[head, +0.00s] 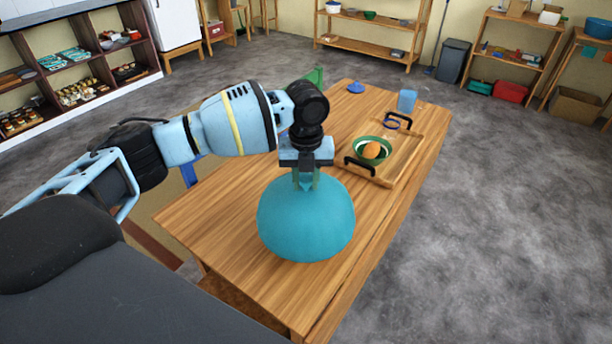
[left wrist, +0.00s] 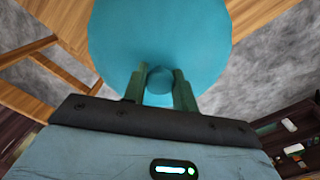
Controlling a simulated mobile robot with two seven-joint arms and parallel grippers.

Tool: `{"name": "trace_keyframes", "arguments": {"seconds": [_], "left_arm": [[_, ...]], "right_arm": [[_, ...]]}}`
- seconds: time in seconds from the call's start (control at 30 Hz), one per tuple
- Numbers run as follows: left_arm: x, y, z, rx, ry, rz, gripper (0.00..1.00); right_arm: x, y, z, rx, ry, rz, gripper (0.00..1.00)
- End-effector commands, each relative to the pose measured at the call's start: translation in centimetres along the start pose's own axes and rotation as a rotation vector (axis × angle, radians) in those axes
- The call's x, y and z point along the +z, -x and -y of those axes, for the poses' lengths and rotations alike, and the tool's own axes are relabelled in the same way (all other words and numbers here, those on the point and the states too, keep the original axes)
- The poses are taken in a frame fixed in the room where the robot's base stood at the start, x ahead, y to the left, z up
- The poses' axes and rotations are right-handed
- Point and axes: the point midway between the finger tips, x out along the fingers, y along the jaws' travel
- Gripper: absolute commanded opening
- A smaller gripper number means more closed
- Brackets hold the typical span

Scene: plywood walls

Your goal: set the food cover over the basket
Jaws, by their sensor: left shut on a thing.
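The food cover (head: 306,220) is a teal dome over the near part of the wooden table. My left gripper (head: 306,184) is above its top, pointing down. In the left wrist view the two green fingers (left wrist: 160,88) are shut on the knob of the cover (left wrist: 155,35). I cannot tell whether the rim of the cover touches the table. No basket shows; if one is under the cover, it is hidden. My right gripper is not in view.
On the table (head: 225,205) behind the cover is a wooden tray (head: 405,158) with black handles. It holds a green bowl (head: 361,150) with an orange item. A blue cup (head: 407,100) and a small blue lid-like object (head: 356,87) stand farther back. Shelves line the walls.

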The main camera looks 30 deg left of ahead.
Motion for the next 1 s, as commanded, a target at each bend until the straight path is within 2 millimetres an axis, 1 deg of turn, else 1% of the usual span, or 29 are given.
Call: {"name": "trace_keyframes", "arguments": {"seconds": [0.4, 0.5, 1.0], "left_arm": [[0.0, -3.0, -0.1, 0.003, 0.000, -0.003, 0.00], [0.0, -3.5, -0.1, 0.003, 0.000, -0.002, 0.00], [0.0, -3.5, 0.0, 0.000, 0.000, 0.002, 0.00]], "right_arm": [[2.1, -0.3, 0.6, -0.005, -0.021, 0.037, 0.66], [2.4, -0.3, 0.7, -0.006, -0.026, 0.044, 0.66], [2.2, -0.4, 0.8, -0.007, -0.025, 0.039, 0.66]]}}
